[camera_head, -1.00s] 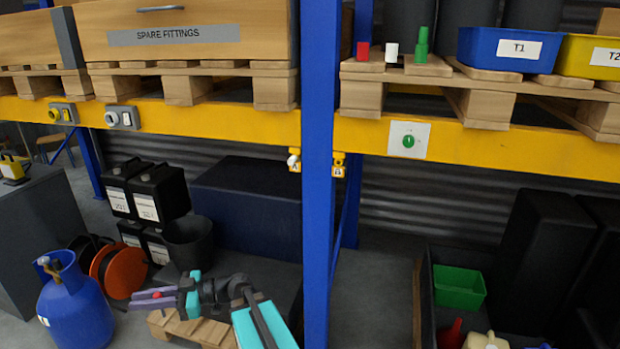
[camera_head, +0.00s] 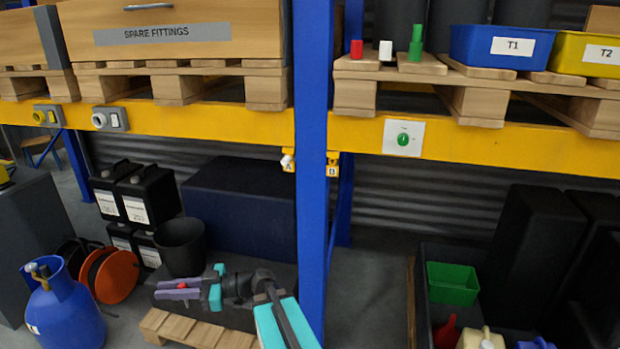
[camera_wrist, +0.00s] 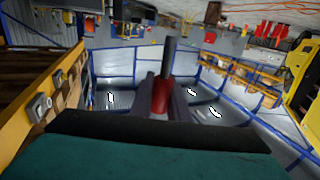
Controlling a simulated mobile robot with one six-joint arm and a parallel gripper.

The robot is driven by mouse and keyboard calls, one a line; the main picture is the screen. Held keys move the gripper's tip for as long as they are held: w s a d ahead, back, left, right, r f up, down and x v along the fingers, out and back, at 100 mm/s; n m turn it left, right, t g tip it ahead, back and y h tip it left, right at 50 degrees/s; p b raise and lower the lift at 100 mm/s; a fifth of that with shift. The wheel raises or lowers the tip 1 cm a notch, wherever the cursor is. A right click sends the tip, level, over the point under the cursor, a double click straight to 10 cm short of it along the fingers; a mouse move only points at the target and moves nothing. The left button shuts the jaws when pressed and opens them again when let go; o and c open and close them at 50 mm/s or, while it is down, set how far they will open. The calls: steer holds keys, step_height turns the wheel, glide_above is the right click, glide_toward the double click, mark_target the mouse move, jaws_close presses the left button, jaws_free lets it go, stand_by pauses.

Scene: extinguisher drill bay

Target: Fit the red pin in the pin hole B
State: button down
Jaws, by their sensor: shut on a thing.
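My gripper (camera_head: 172,289) is low in the head view, left of the blue post, with its purple fingers pointing left. It is shut on the red pin (camera_head: 182,286), of which only a little red shows there. In the wrist view the red pin (camera_wrist: 161,97) sits between my fingers (camera_wrist: 162,108), with a dark grey shaft standing up from its red part. Pin hole B (camera_head: 333,170) is a small yellow fitting marked B on the right side of the post, under the yellow beam. Its opening is too small to make out. My gripper is well apart from it.
The blue post (camera_head: 312,180) stands between my gripper and fitting B. A similar fitting A (camera_head: 288,164) is on the post's left side. A pallet (camera_head: 195,330), black bucket (camera_head: 181,247) and blue gas cylinder (camera_head: 65,312) stand near my gripper. A red peg (camera_head: 356,49) stands on the shelf.

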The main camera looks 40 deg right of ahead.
steer(key=d+r+n+t+h+b, duration=0.1)
steer(key=d+r+n, duration=0.1)
steer(key=d+r, duration=0.35)
steer(key=d+r+n+t+b, duration=0.1)
steer(key=d+r+n, duration=0.1)
steer(key=d, duration=0.7)
steer(key=d+r+n+t+h+b, duration=0.1)
steer(key=d+r+n+b, duration=0.15)
steer(key=d, duration=0.45)
steer(key=s+d+r+n+t+h+b, duration=0.1)
steer(key=s+d+r+n, duration=0.2)
steer(key=s+d+r, duration=0.3)
steer(key=s+d+r+n+t+h+b, duration=0.1)
steer(key=s+d+r+n, duration=0.3)
steer(key=d, duration=0.9)
step_height(320, 180, up, 4)
steer(key=shift+s+f+t+b, duration=0.3)
steer(key=shift+s+t, duration=0.2)
steer(key=shift+s, duration=0.6)
steer(key=shift+w+d+r, duration=0.1)
steer(key=shift+d, duration=0.1)
steer(key=shift+w+d+p, duration=0.55)
steer(key=shift+d+p, duration=0.3)
steer(key=shift+p, duration=0.1)
steer(key=shift+w+d+p, duration=0.5)
steer(key=shift+d+p, duration=0.3)
steer(key=shift+p, duration=0.15)
